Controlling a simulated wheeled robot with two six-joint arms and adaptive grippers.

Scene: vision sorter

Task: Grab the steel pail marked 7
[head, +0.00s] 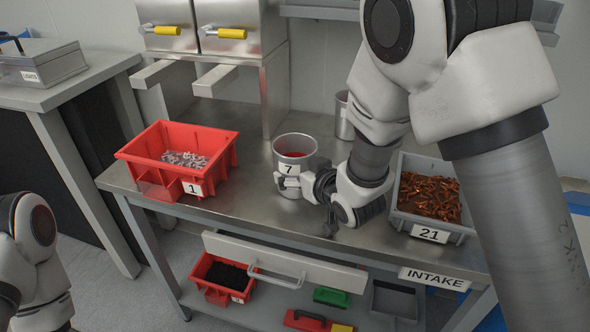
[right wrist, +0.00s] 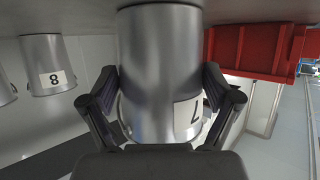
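The steel pail marked 7 (head: 295,152) stands upright on the steel table, with reddish contents inside. It fills the middle of the right wrist view (right wrist: 160,70), where it appears upside down with its label to the right. My right gripper (head: 296,185) is at the pail's near side, low on its body. In the right wrist view its fingers (right wrist: 160,80) lie on either side of the pail. I cannot tell whether they press on it or leave a small gap. My left arm shows at the lower left; its gripper is out of view.
A red bin marked 1 (head: 160,182) stands left of the pail. A grey bin marked 21 (head: 431,234) with copper-coloured pieces stands to the right. Another pail (head: 343,118) is behind; a pail marked 8 (right wrist: 55,62) shows in the right wrist view.

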